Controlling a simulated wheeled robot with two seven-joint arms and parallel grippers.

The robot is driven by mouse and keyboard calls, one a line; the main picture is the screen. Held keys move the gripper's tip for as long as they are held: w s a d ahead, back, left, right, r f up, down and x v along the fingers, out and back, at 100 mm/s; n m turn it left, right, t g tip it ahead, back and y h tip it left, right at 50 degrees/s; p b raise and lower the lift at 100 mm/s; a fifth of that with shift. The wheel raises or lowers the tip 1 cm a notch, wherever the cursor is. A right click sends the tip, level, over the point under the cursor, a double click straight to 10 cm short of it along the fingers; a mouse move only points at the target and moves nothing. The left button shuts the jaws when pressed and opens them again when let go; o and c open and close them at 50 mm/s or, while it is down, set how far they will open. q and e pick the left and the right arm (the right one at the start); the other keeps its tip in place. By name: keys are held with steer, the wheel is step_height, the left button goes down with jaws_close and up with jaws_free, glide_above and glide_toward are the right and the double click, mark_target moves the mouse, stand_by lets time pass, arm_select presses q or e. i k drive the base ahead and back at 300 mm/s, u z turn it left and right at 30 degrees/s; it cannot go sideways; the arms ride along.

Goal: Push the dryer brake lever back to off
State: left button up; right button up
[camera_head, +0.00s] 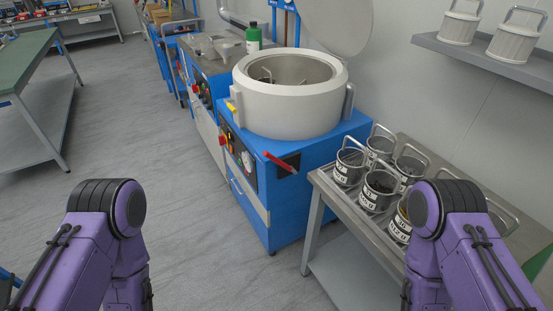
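The dryer (292,108) is a round cream drum on a blue cabinet, ahead of me at the picture's middle. Its lid (337,22) stands open and a basket handle shows inside the drum. The brake lever (281,163) is a red handle at the front right corner of the cabinet, by a dark slot, and it slants down to the right. Purple links of my two arms show at the lower left and lower right, well apart from the lever. Neither gripper shows in this view.
A metal side table (321,182) holding several labelled metal baskets (379,189) stands right of the dryer. A wall shelf (491,61) holds two pale buckets. A green-topped bench (22,58) is at the left. The floor (125,152) before the dryer is clear.

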mark_target(268, 154)
steer(key=u, duration=0.55)
steer(key=k, duration=1.35)
steer(key=u, duration=0.9)
steer(key=i, duration=0.5)
steer(key=u, duration=0.55)
steer(key=i, duration=1)
steer(key=z, duration=1)
steer(key=i, duration=0.65)
steer(key=z, duration=0.75)
